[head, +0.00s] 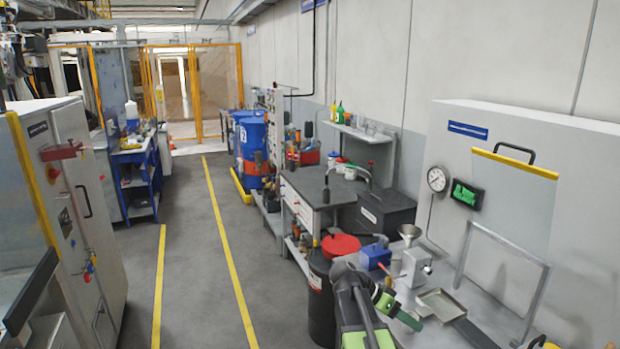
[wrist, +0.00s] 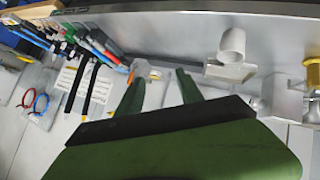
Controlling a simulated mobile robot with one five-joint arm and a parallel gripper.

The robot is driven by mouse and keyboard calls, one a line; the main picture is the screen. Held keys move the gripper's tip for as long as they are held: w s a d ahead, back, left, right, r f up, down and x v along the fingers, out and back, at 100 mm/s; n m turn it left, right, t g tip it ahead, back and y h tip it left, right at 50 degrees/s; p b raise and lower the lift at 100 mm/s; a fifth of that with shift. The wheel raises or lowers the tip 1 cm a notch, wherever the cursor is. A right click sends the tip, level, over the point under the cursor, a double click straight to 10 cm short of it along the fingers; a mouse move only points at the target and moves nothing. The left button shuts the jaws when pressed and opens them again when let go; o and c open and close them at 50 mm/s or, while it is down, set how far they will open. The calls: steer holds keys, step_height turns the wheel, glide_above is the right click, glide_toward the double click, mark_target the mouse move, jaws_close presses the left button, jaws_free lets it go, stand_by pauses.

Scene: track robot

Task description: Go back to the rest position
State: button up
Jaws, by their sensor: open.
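My gripper (head: 403,304) shows at the lower right of the head view, at the end of my dark and green arm, above the grey bench on the right. In the wrist view my gripper (wrist: 157,83) has its two green fingers apart, and nothing shows held between them. Behind the fingers is a light panel with hanging tools (wrist: 90,55) to the left and a white cylindrical fitting (wrist: 232,42) to the right. How far these are from the fingertips I cannot tell.
A metal tray (head: 440,303), a funnel (head: 409,233) and a blue box (head: 374,257) are close to my arm on the bench. A black drum with a red lid (head: 340,245) stands left of it. The grey aisle (head: 200,270) between yellow lines is clear.

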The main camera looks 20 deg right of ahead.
steer(key=a+f+n+t+y, duration=0.1)
steer(key=a+f+n+y, duration=0.2)
steer(key=a, duration=0.6)
steer(key=a+f+n+t+y, duration=0.1)
steer(key=a+f+n+y, duration=0.2)
steer(key=a+n, duration=0.4)
steer(key=s+a+f+n+t+y, duration=0.1)
steer(key=a+f+n+y, duration=0.2)
steer(key=a, duration=0.9)
steer(key=f+n+b, duration=0.1)
steer(key=n, duration=0.1)
steer(key=shift+a+f+n+t+y, duration=0.2)
steer(key=shift+f+n+t+y, duration=0.1)
steer(key=shift+f+t, duration=0.1)
